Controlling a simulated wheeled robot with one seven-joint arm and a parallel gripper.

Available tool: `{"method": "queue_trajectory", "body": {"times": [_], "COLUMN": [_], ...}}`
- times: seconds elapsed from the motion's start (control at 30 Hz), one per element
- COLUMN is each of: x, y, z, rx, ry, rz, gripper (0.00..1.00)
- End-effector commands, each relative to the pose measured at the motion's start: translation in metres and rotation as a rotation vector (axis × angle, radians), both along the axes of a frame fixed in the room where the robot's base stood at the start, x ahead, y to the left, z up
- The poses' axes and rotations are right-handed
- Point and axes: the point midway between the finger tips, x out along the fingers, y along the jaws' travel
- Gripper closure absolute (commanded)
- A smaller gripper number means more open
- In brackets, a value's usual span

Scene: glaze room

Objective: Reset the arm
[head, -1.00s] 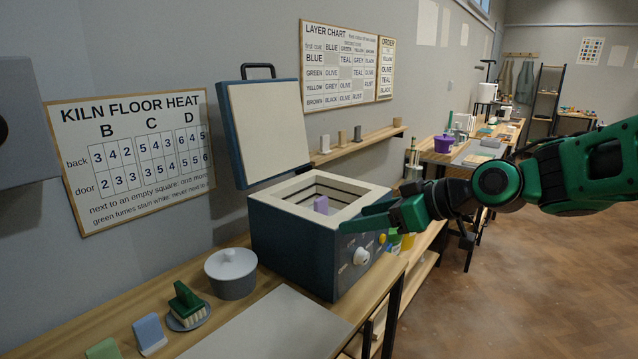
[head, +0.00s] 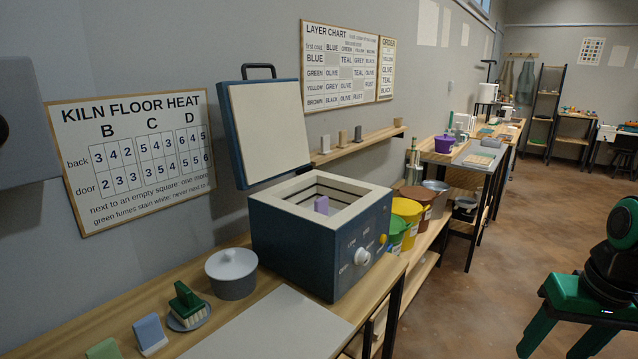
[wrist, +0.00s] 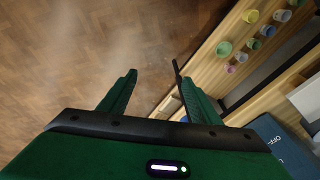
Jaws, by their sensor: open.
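My arm shows at the right edge of the head view, drawn back from the kiln. My gripper (head: 550,343) is green and points down over open floor beside the benches. Its two fingers are spread and nothing is between them. The wrist view also shows my gripper (wrist: 154,76) open and empty above the brown floor (wrist: 75,45). The top of the arm is cut off by the frame edge.
Several coloured buckets (head: 408,211) stand on the shelf beyond. The floor (head: 460,300) between bench and arm is clear.

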Motion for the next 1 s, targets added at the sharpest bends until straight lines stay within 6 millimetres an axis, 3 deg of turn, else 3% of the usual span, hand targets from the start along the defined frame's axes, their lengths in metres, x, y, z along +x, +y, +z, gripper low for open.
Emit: {"method": "queue_trajectory", "body": {"times": [0.03,0.1,0.2,0.3,0.8,0.87,1.0], "x": [-0.022,-0.048,-0.074,-0.085,-0.086,-0.075,-0.073], "y": [-0.009,-0.017,-0.023,-0.025,-0.025,-0.025,-0.025], "z": [-0.003,-0.005,-0.008,-0.008,-0.009,-0.013,-0.014], "rx": [0.000,0.004,0.009,0.012,0.012,0.010,0.010], "ry": [0.046,0.103,0.160,0.184,0.188,0.202,0.202], "rz": [-0.080,-0.177,-0.272,-0.315,-0.320,-0.320,-0.319], "gripper": [0.43,0.43,0.43,0.43,0.43,0.43,0.43]}}
